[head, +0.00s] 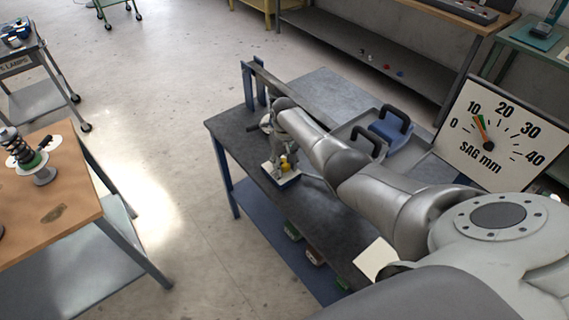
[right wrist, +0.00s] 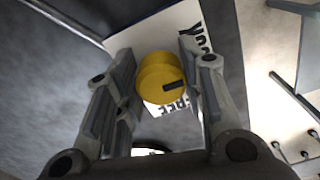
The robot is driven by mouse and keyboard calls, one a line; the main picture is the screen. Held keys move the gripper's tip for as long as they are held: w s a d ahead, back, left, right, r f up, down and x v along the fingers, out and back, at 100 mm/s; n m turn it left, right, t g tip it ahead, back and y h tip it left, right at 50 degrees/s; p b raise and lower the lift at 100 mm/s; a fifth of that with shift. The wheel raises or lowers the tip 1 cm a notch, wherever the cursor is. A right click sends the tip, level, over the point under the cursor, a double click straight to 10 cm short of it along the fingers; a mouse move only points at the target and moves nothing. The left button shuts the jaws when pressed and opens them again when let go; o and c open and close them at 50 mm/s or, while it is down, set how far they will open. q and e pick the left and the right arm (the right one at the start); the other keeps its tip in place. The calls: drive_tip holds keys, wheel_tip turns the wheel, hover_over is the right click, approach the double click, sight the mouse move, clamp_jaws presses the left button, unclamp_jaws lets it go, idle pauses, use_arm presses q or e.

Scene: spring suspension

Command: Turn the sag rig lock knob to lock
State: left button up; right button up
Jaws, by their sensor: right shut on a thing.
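The yellow lock knob (right wrist: 158,72) sits on a white label plate (right wrist: 125,38) in the right wrist view. A dark mark on the knob points to the right. Partly hidden lettering reads like LOCK at upper right and FREE below the knob. My right gripper (right wrist: 160,72) is shut on the knob, with one finger on each side. In the head view the yellow knob (head: 285,163) shows small at the end of my right arm, low on the rig on the dark bench. My left gripper is not in view.
The sag gauge (head: 510,125) stands at the right, its needle near 10. A grey tray with a blue black-handled thing (head: 388,133) lies behind my right arm. A wooden table (head: 75,215) with a spring unit (head: 30,155) is at left, with open floor between.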

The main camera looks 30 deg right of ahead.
sight(285, 163)
drive_tip(key=shift+n, duration=0.3)
drive_tip(key=o, duration=1)
drive_tip(key=shift+r, duration=0.1)
wheel_tip(285, 163, up, 12)
idle(0.7)
